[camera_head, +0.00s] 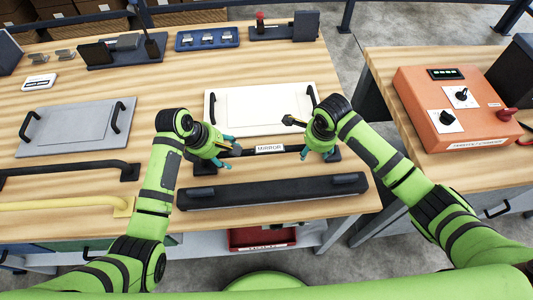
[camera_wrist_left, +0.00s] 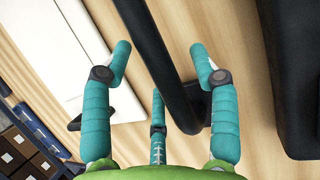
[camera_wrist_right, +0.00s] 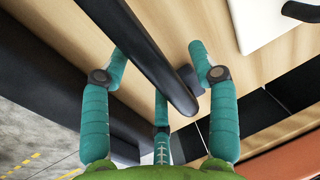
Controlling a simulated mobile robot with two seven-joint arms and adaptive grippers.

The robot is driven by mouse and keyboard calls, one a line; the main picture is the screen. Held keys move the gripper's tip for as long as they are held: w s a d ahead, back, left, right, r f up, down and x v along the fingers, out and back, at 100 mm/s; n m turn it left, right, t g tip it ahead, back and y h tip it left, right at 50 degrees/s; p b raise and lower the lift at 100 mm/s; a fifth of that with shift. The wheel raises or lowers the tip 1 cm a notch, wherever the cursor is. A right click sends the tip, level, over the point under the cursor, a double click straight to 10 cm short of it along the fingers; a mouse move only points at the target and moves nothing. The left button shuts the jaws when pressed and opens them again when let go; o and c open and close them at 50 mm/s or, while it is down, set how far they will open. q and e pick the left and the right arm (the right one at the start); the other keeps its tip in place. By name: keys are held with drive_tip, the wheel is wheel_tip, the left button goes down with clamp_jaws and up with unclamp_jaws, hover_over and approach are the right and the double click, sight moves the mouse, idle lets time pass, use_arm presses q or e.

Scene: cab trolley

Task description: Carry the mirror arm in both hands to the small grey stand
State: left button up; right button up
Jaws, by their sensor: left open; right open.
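The mirror arm, a slim black bar (camera_head: 246,153) with a white MIRROR label (camera_head: 270,149), lies on the wooden table between my grippers. My left gripper (camera_head: 229,151) is open at its left end; in the left wrist view the bar (camera_wrist_left: 162,50) runs between the spread fingers, with a dark foot beside it. My right gripper (camera_head: 316,154) is open at its right end; in the right wrist view the bar (camera_wrist_right: 140,50) passes between the spread fingers. No grip closes on it. I cannot tell which grey item is the small grey stand; a dark grey stand (camera_head: 130,57) with a post is at the back left.
A long dark block (camera_head: 272,191) lies just in front of the bar, a white panel (camera_head: 225,122) with handles just behind. A grey panel (camera_head: 75,127), a black rail and a yellow rail (camera_head: 62,203) lie left. An orange control box (camera_head: 455,112) stands on the separate right table.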

use_arm(q)
clamp_jaws()
use_arm(e)
clamp_jaws()
use_arm(q)
drive_tip(key=shift+r, duration=0.1)
use_arm(e)
drive_tip(key=shift+r, duration=0.15)
